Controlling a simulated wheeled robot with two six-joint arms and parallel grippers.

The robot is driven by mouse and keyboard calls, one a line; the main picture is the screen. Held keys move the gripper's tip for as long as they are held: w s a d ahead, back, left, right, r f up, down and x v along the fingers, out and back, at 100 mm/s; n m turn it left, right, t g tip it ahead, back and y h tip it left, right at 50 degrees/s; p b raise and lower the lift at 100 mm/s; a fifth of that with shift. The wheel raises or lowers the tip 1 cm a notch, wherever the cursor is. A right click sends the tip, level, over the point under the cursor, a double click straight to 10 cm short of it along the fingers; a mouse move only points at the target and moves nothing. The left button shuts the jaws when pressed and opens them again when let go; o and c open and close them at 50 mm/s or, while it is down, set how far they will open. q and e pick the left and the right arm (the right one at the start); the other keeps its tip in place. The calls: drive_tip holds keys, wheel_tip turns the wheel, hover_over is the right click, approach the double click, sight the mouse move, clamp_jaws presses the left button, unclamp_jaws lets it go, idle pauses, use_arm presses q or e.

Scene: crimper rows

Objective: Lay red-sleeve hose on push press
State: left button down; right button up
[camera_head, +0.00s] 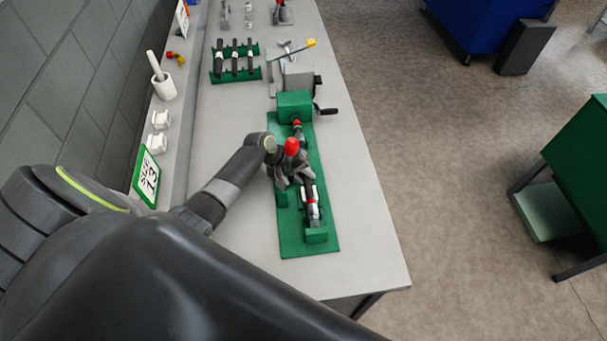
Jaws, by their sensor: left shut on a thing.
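The push press (295,106) has a green block and a long green base plate (290,243) on the grey bench. A dark hose with a red band (313,202) lies lengthwise above the plate, its near end close to a small green block. My left gripper (295,178) reaches in from the left over the middle of the plate and is shut on the hose. The fingers hide the hose's middle, and whether it touches its rests is hard to tell. A red knob (291,146) stands up beside the gripper. My right gripper is out of view.
A green rack (221,75) with several dark hoses stands farther back. A grey device with a yellow-tipped lever (310,43) is behind the press. A white holder (163,87) and a green-framed number sign (147,175) line the left ledge. The bench's near right is clear.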

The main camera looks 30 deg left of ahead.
use_arm(q)
drive_tip(key=shift+s+f, duration=0.1)
drive_tip(key=shift+f, duration=0.2)
idle(0.8)
drive_tip(key=c, duration=1.1)
unclamp_jaws()
drive_tip(key=shift+o, duration=0.2)
drive_tip(key=shift+f, duration=0.1)
drive_tip(key=b+v, duration=0.2)
drive_tip(key=v, duration=1.5)
drive_tip(key=shift+s, duration=0.1)
